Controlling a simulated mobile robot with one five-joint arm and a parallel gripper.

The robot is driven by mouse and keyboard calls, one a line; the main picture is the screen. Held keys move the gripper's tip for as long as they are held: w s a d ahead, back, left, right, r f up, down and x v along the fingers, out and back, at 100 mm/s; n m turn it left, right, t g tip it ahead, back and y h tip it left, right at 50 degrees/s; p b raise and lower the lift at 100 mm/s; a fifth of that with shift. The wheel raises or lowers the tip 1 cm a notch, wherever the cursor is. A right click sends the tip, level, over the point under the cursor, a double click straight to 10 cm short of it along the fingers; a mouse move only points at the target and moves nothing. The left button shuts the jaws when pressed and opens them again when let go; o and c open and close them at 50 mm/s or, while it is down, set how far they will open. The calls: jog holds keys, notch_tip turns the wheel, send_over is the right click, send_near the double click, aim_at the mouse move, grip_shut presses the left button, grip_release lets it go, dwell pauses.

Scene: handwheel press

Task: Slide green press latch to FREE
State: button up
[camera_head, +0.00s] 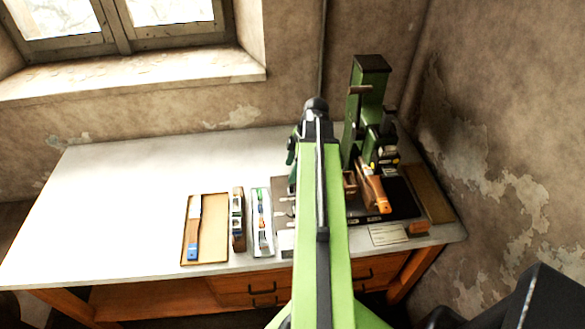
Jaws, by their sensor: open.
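The dark green press (370,105) stands at the back right of the table. It has a tall column and a green head with small pale and yellow labels (385,157) near its front. I cannot single out the latch at this size, nor read a FREE mark. My light green arm reaches up the middle of the view and covers part of the area left of the press. My gripper is not visible; the arm seems to hide it. A dark green part (291,152) shows just left of the arm, and I cannot tell what it belongs to.
On the table (125,190) lie a tan tray (215,255) with a blue-handled tool, a slotted wooden rack (238,243) and a pale tray (265,250) of small tools. An orange-ended wooden piece (372,188) and a card (388,235) are near the press. The table's left is clear.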

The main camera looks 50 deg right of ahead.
aim_at(292, 185)
notch_tip(292, 185, down, 10)
jog(key=b, duration=1)
jog(key=shift+r, duration=0.1)
jog(key=c, duration=1.3)
jog(key=shift+w+a, duration=0.95)
jog(key=shift+a, duration=0.25)
jog(key=o, duration=1.4)
